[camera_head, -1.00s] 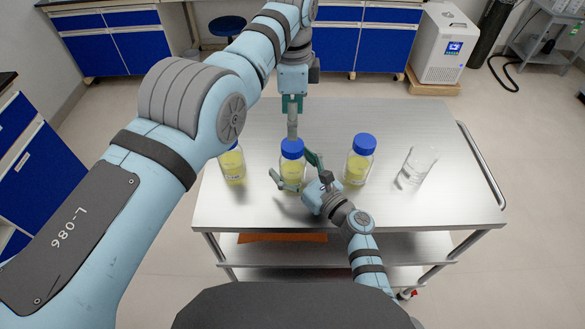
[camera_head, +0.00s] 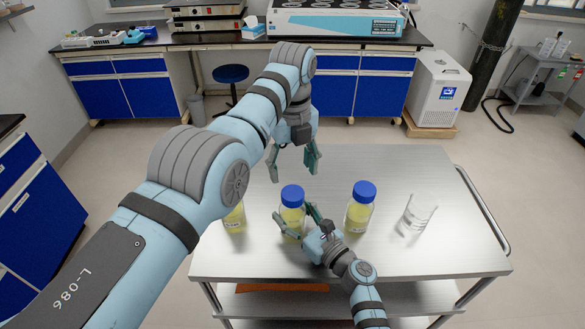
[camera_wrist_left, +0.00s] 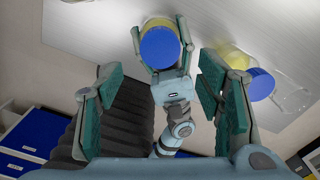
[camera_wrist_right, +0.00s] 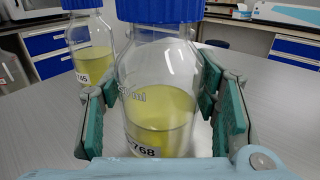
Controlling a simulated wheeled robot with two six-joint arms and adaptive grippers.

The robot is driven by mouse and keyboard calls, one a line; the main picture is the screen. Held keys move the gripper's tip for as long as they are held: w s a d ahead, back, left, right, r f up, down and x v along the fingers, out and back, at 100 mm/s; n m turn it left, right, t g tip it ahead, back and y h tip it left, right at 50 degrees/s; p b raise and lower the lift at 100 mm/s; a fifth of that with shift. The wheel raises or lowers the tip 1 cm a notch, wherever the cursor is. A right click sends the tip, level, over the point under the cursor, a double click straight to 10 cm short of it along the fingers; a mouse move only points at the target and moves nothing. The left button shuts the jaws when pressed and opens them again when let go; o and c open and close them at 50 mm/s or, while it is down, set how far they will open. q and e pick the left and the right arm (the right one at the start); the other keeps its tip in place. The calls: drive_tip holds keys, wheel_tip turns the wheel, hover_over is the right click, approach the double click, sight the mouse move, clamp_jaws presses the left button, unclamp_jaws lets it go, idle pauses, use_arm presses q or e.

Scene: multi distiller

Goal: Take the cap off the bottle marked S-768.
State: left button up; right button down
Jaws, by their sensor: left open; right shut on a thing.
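The bottle marked 768 (camera_wrist_right: 150,120), clear with yellow liquid, stands upright at the table's middle. It shows in the head view (camera_head: 292,216) with its blue cap (camera_head: 292,194) on. My right gripper (camera_head: 297,222) is shut around its body from the front; the right wrist view shows green pads on both sides and the label partly cut off. My left gripper (camera_head: 294,164) is open and empty, beyond and above the bottle. In the left wrist view the blue cap (camera_wrist_left: 160,47) lies in the gap between the open fingers, apart from them.
A capped yellow bottle (camera_head: 360,210) stands to the right, then an empty glass beaker (camera_head: 418,212). Another yellow bottle (camera_head: 234,219) at the left is partly hidden by my left arm. The table (camera_head: 440,235) is clear towards its right edge.

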sight(293, 192)
use_arm(q)
wheel_tip(293, 192, down, 8)
drive_tip(key=shift+r, duration=0.1)
drive_tip(key=shift+c, duration=0.4)
